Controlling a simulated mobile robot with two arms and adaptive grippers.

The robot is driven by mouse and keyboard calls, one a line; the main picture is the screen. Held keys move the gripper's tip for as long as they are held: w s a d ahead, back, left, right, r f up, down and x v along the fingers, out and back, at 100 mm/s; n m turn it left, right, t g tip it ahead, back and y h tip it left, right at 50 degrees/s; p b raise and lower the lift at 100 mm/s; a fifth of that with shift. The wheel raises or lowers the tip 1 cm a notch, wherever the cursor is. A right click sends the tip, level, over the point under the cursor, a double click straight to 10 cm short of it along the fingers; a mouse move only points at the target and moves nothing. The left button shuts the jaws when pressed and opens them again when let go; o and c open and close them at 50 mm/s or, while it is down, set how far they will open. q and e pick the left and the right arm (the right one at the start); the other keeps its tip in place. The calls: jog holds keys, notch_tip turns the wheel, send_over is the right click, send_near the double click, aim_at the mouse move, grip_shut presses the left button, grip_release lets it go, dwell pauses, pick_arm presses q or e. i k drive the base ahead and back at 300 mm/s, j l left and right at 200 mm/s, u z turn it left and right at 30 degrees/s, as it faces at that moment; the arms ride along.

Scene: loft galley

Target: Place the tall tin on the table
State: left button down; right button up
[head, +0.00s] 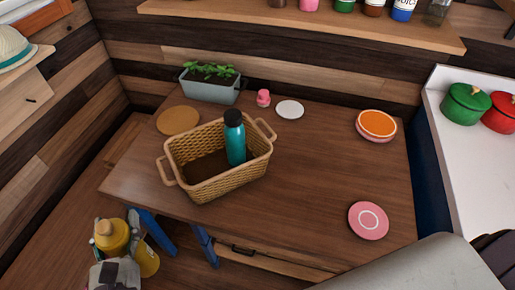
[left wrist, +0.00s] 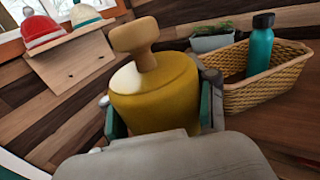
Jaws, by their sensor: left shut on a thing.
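My left gripper (head: 118,240) is at the lower left of the head view, shut on the tall tin (head: 147,262). The tin is yellow with a knobbed lid. In the left wrist view the tin (left wrist: 155,95) stands between the two fingers (left wrist: 165,112), its knob pointing up and slightly tilted. The gripper hides its lower part. The brown wooden table (head: 300,190) lies to the right of the gripper and tin, which are off its front left edge. My right gripper is not in view.
A wicker basket (head: 225,180) with a teal bottle (head: 235,142) stands on the table's left half. A planter (head: 210,88), cork mat (head: 178,120), pink item (head: 263,98), white disc (head: 290,109), orange dish (head: 376,123) and pink plate (head: 368,220) surround clear space at centre right.

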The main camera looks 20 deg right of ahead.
aim_at(378, 182)
jog(key=k+l, duration=0.2)
jog(key=l, duration=0.2)
jog(key=k+l+z, duration=0.1)
jog(key=l, duration=0.35)
jog(key=k+l+z, duration=0.1)
jog(key=l, duration=0.3)
jog(key=k+l, duration=0.25)
jog(key=l, duration=0.2)
jog(key=k+l+z, duration=0.1)
jog(key=l, duration=0.35)
jog(key=k+l, duration=0.2)
jog(key=l, duration=0.25)
jog(key=k+l+z, duration=0.1)
jog(key=l, duration=0.35)
jog(key=k+l+z, duration=0.1)
jog(key=l, duration=0.35)
